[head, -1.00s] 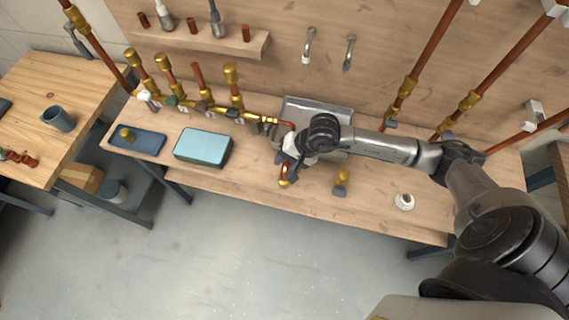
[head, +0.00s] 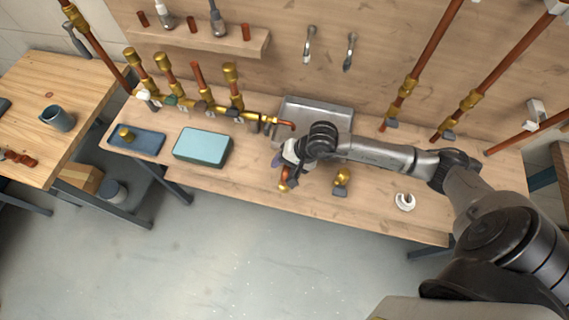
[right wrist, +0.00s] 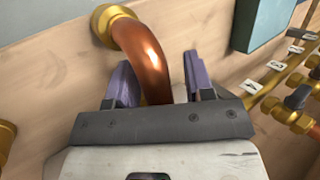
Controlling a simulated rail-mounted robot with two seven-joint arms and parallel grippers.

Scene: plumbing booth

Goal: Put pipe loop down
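The copper pipe loop (head: 285,174) with a brass end is at the front part of the workbench (head: 235,185), partly hidden by my right gripper in the head view. In the right wrist view, the loop (right wrist: 148,60) curves between the two purple fingers of my right gripper (right wrist: 162,85). The fingers are apart, with a clear gap between the pipe and the right-hand finger. The loop's brass end (right wrist: 108,20) is near the bench edge. The loop's far end is hidden behind the gripper body. My left gripper is not in view.
A metal tray (head: 340,117) stands behind the gripper. A brass valve piece (head: 341,178) and a white ring (head: 405,202) are to the right. A brass valve manifold (head: 222,110) runs along the back.

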